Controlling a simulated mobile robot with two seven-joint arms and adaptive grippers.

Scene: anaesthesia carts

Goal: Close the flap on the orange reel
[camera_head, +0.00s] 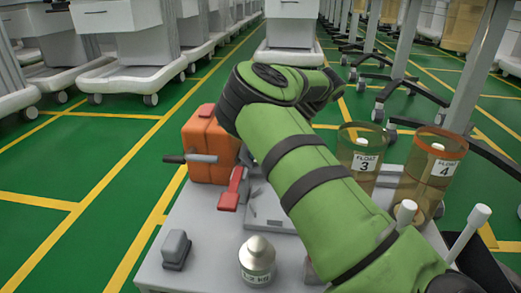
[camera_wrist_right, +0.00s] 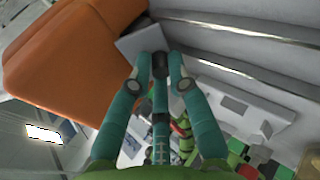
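The orange reel (camera_head: 209,146) stands at the back left of a light grey platform in the head view, with a dark and grey crank-like part (camera_head: 190,158) on its side. Its large orange body (camera_wrist_right: 70,50) fills the upper left of the right wrist view. A grey square plate (camera_wrist_right: 140,42) shows against it just beyond the fingertips; I cannot tell whether it is the flap or whether I touch it. My right gripper (camera_wrist_right: 160,68) has teal fingers beside the orange body; their closing gap is not clear. In the head view my green right arm hides it. My left gripper is not in view.
A red lever (camera_head: 234,189), a small grey block (camera_head: 176,250) and a silver weight (camera_head: 257,262) are on the platform (camera_head: 208,228). Two tinted float cylinders, numbered 3 (camera_head: 360,165) and 4 (camera_head: 431,175), stand right of my arm. White carts (camera_head: 130,45) line the green floor behind.

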